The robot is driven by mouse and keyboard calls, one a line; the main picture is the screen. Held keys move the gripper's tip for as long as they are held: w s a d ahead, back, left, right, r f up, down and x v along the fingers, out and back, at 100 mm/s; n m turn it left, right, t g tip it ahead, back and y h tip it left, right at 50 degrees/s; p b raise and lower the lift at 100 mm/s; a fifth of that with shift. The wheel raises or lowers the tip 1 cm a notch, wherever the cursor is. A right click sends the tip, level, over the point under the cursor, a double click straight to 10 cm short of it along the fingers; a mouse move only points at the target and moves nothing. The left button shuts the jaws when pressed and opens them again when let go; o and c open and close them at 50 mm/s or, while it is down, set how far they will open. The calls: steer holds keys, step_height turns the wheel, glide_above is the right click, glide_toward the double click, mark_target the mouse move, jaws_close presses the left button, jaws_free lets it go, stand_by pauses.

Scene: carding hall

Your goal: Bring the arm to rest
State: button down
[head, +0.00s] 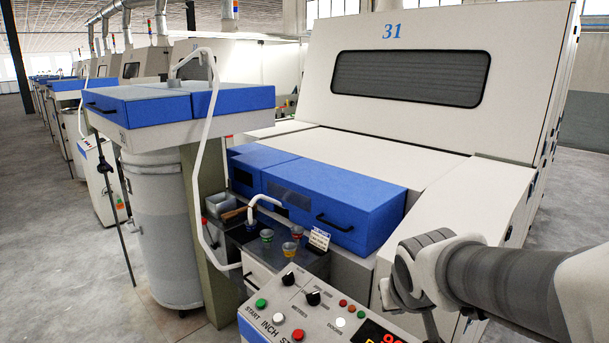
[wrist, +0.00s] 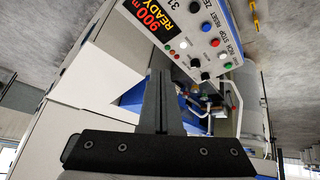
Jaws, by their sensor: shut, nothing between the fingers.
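My gripper (wrist: 159,90) shows in the wrist view as two dark fingers pressed together, with nothing between them. Its dark base runs across the bottom of that view. The fingers point toward the control panel (wrist: 185,30), which lies beyond and above them in the picture. In the head view my arm reaches in from the right edge in front of machine 31, and its wrist bends downward near the panel. The fingers cannot be made out in the head view.
The control panel (head: 285,318) with buttons and knobs stands at the bottom centre. Behind it, a dark shelf holds small coloured cups (head: 290,248) and a little sign (head: 319,238). Blue covers (head: 335,198) front the carding machine (head: 420,130). A tall can (head: 165,230) stands left; floor is open further left.

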steer(key=s+a+r, duration=0.1)
steer(key=s, duration=0.6)
steer(key=s+r+g+y, duration=0.1)
steer(key=s+r, duration=0.1)
steer(key=s, duration=0.5)
steer(key=shift+s+a+r, duration=0.2)
steer(key=shift+a+r, duration=0.1)
steer(key=shift+a, duration=0.1)
